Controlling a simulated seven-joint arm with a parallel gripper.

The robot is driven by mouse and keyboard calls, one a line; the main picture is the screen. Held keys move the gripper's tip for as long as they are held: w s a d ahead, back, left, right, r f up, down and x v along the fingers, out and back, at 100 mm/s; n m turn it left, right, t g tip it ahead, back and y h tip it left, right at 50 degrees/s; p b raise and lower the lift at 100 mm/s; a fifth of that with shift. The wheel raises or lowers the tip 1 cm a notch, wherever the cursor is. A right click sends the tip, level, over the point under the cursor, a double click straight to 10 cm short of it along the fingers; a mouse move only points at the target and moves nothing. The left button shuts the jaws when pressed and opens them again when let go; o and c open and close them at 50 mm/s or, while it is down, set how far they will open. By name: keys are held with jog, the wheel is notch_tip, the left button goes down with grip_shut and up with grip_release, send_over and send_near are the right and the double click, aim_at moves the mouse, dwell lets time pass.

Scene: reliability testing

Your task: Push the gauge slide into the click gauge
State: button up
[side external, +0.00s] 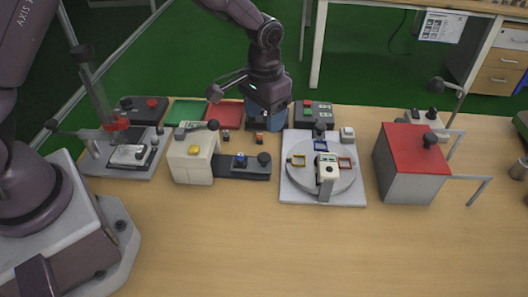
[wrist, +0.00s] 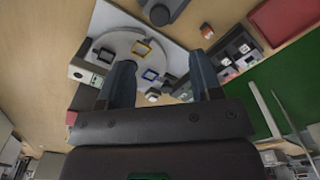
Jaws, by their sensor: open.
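What appears to be the click gauge is a cream block (side external: 193,160) with a yellow button on top, left of centre in the side view. A dark slide (side external: 243,168) sticks out of its right side. The slide carries a small blue-topped part and a black knob (side external: 264,159) at its outer end. My gripper (side external: 267,124) points down behind the slide, near the red tray, apart from the slide. In the wrist view my gripper (wrist: 160,68) is open, with nothing between its fingers. A dark knobbed part at the top edge there may be the slide's end.
A round turntable (side external: 304,179) with coloured frames stands right of the slide. A red-lidded grey box (side external: 411,150) is farther right. Green (side external: 186,112) and red (side external: 225,113) trays and a button box (side external: 313,112) line the back. The table front is clear.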

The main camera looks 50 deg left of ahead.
aim_at(264, 156)
notch_tip(264, 156, down, 11)
jog(key=shift+f, duration=0.15)
jog(key=shift+c, duration=0.4)
